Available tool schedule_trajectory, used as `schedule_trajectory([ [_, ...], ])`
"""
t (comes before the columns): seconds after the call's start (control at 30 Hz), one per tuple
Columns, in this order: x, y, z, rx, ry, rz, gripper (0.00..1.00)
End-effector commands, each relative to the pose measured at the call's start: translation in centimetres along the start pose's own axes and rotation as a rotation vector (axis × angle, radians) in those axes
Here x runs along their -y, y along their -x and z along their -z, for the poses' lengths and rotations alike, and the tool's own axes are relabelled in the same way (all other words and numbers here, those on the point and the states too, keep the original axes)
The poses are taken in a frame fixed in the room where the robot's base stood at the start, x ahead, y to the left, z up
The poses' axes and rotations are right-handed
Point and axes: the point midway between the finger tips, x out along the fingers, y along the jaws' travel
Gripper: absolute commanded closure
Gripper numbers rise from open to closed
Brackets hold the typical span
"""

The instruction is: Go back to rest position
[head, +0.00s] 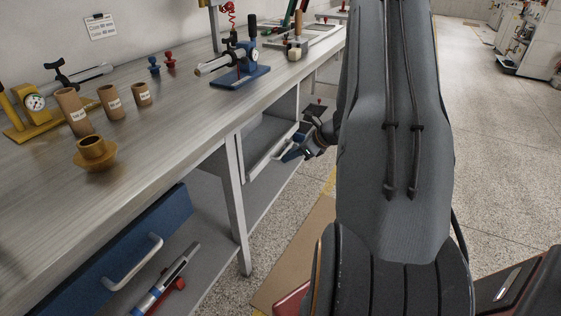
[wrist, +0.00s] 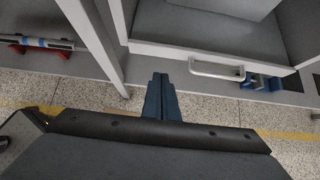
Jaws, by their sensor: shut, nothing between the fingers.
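My arm rises large in the right half of the head view. My gripper (head: 292,155) shows small, left of the arm, beside the bench's open drawer. In the wrist view my gripper (wrist: 160,90) is shut, with its dark blue fingers together and nothing between them. Behind the fingertips in that view lie the speckled floor and the drawer front with its white handle (wrist: 217,70). The fingers look apart from the bench and drawer.
The workbench (head: 190,110) carries cardboard tubes (head: 112,102), a yellow gauge fixture (head: 33,106), a brass flanged part (head: 95,152) and a blue-based gauge fixture (head: 240,75). A blue drawer (head: 130,260) stands below. The speckled floor (head: 500,110) at right is open.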

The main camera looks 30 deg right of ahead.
Motion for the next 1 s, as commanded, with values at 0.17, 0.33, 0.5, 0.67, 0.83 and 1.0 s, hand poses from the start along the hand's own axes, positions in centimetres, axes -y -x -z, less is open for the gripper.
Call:
schedule_trajectory([
  [0.17, 0.1, 2.2, 0.0, 0.000, -0.002, 0.002, 1.00],
  [0.33, 0.1, 2.9, 0.1, 0.000, -0.002, 0.001, 1.00],
  [0.5, -0.2, 2.9, -0.1, -0.003, 0.008, -0.004, 1.00],
  [0.67, -4.2, 3.5, -2.9, -0.044, 0.174, -0.084, 1.00],
  [0.83, -14.2, 6.0, -7.5, -0.132, 0.605, -0.287, 1.00],
  [1.0, -24.2, 10.7, -10.0, -0.206, 1.137, -0.516, 1.00],
])
